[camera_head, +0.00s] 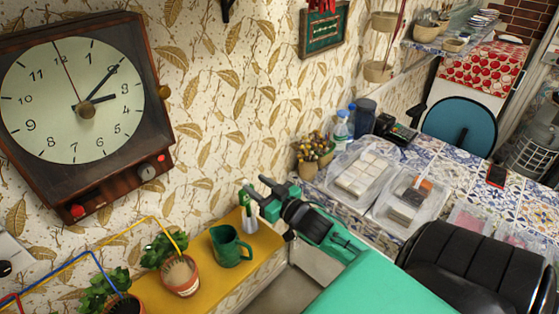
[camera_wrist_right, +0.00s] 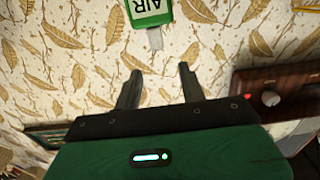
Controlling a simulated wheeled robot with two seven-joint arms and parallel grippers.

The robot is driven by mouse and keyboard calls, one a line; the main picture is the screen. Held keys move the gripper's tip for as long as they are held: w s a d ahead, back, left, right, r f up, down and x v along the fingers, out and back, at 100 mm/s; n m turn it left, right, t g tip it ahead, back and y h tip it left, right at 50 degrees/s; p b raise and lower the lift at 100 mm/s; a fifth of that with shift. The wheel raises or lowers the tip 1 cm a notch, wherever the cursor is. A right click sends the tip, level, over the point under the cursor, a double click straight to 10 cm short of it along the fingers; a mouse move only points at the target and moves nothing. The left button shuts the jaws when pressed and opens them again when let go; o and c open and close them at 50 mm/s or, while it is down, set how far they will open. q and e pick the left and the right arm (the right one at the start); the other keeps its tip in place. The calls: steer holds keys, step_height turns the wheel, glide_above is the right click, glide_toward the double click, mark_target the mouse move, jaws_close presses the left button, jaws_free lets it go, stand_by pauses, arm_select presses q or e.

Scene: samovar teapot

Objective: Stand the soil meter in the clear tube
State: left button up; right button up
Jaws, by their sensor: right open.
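My right gripper (camera_head: 257,189) reaches toward the wall above the yellow shelf. It is open and empty, its two fingers apart in the right wrist view (camera_wrist_right: 157,76). A small green and white item (camera_head: 247,212) stands on the shelf just below the fingers in the head view. The right wrist view shows a green item lettered "AIR" (camera_wrist_right: 148,12), upside down, with a grey stub, beyond the fingertips and apart from them. I cannot tell whether this is the soil meter. I cannot make out the clear tube. My left gripper is not in view.
The yellow shelf (camera_head: 215,287) holds a green jug (camera_head: 230,246) and potted plants (camera_head: 180,274). A large wooden clock (camera_head: 152,65) hangs at left. Clear trays (camera_head: 359,168) and bottles (camera_head: 341,131) stand on the tiled counter (camera_head: 455,172) at right.

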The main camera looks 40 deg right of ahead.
steer(key=s+b, duration=0.2)
steer(key=s, duration=0.6)
steer(key=shift+s+d, duration=0.15)
steer(key=shift+d, duration=0.15)
stand_by(0.6)
steer(key=s+a+f+g+h, duration=0.1)
steer(key=s+a+f+g, duration=0.2)
steer(key=f, duration=0.2)
steer(key=s+a+f+g+h, duration=0.1)
steer(key=s+a+f+g, duration=0.1)
steer(key=f+g, duration=0.3)
steer(key=s+a+f+n+g+y, duration=0.1)
steer(key=s+a+f+g, duration=0.5)
steer(key=s+a, duration=0.45)
step_height(320, 180, down, 30)
steer(key=s+g, duration=0.2)
steer(key=s+d+f, duration=0.2)
steer(key=s+f, duration=0.7)
steer(key=f, duration=0.1)
steer(key=s+d+f+g, duration=0.1)
steer(key=s+d+f, duration=0.1)
steer(key=s+f, duration=0.8)
steer(key=shift+s+d+f+n, duration=0.15)
steer(key=shift+d+n, duration=0.1)
steer(key=shift+n, duration=0.05)
